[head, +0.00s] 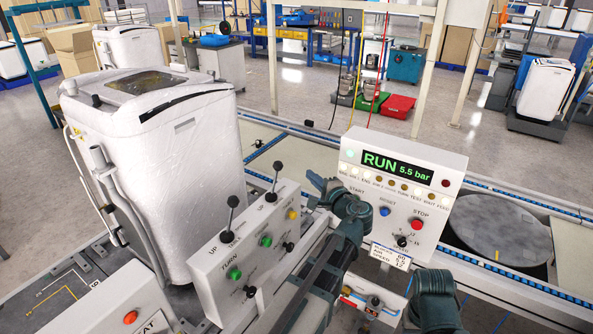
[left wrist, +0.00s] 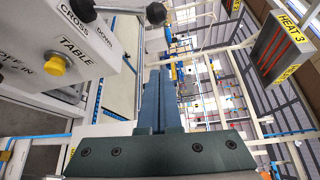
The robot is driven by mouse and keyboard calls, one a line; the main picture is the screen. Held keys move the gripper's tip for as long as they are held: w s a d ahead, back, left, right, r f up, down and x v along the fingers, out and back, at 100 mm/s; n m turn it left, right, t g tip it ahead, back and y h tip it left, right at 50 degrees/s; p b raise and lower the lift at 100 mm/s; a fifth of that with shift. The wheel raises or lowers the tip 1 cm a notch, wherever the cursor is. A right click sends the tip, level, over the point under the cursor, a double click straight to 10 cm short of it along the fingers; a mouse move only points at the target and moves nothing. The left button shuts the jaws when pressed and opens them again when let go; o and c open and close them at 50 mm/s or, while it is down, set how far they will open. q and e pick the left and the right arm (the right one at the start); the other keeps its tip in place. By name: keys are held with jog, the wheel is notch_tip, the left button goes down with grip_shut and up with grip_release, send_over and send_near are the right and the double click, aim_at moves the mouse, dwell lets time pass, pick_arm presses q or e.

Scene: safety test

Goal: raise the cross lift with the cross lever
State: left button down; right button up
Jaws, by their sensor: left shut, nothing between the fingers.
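The cross lever is the right one of two black-knobbed levers on the sloped white lever box (head: 205,270); its knob (head: 278,166) stands up above the box. In the left wrist view the knob (left wrist: 156,13) shows at the top, beside the words CROSS and DOWN. My left gripper (head: 318,186) is to the right of the knob in the head view, apart from it. Its fingers (left wrist: 159,75) are shut and empty in the left wrist view. I cannot make out which part is the cross lift.
The second lever (head: 232,201) stands left on the same box, with green and yellow buttons below. A white panel (head: 440,160) reading RUN 5.5 bar stands right of my left gripper. A large white washer-like tub (head: 165,150) is at left. A round grey plate (head: 500,232) lies right.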

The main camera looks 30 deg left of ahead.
pick_arm(q)
jog(key=b+x, duration=0.1)
jog(key=x, duration=0.8)
jog(key=shift+w+a, duration=0.25)
jog(key=shift+a, duration=0.05)
jog(key=s, duration=0.3)
jog(key=shift+s+a+r+p, duration=0.25)
jog(key=shift+a+r+p, duration=0.1)
jog(key=shift+p, duration=0.05)
jog(key=shift+s+a, duration=0.15)
jog(key=shift+s, duration=0.1)
jog(key=shift+s, duration=0.1)
